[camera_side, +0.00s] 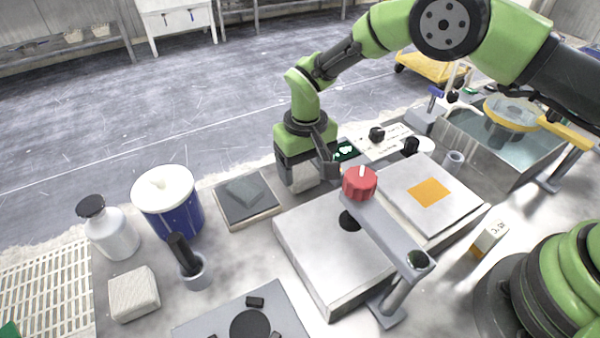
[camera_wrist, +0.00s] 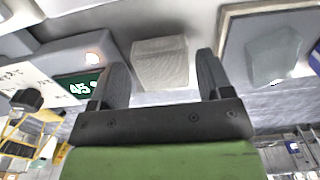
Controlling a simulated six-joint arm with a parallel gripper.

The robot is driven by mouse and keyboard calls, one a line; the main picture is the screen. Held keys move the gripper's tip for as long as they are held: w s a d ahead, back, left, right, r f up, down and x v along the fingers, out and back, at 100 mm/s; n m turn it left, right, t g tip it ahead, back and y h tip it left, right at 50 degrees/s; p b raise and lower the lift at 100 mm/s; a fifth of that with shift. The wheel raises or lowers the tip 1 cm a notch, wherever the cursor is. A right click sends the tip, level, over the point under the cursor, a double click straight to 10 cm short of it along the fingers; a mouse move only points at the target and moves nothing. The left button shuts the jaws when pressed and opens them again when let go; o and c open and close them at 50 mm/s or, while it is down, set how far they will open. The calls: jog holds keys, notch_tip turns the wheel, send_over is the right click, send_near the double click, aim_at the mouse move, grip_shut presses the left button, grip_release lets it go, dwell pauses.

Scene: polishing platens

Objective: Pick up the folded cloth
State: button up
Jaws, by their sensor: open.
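A pale, woven-looking folded cloth (camera_wrist: 160,62) shows in the wrist view between my two fingers, with gaps to both. My gripper (camera_wrist: 162,60) is open, with one finger on each side of the cloth. In the side view my gripper (camera_side: 305,180) is low over the bench, between a dark square plate and a grey metal block. A pale patch, probably the cloth (camera_side: 303,178), shows at the fingers there, partly hidden by them. I cannot tell whether the fingers touch the bench.
The dark plate (camera_side: 247,198) with a grey-green piece on it lies left of the gripper. The metal block (camera_side: 320,245) and a red knob (camera_side: 360,183) stand close at right. A similar pale ribbed block (camera_side: 134,293), blue tub (camera_side: 175,218) and white bottle (camera_side: 112,232) stand at left.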

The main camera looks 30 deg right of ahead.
jog(key=shift+f, duration=0.8)
jog(key=c, duration=0.6)
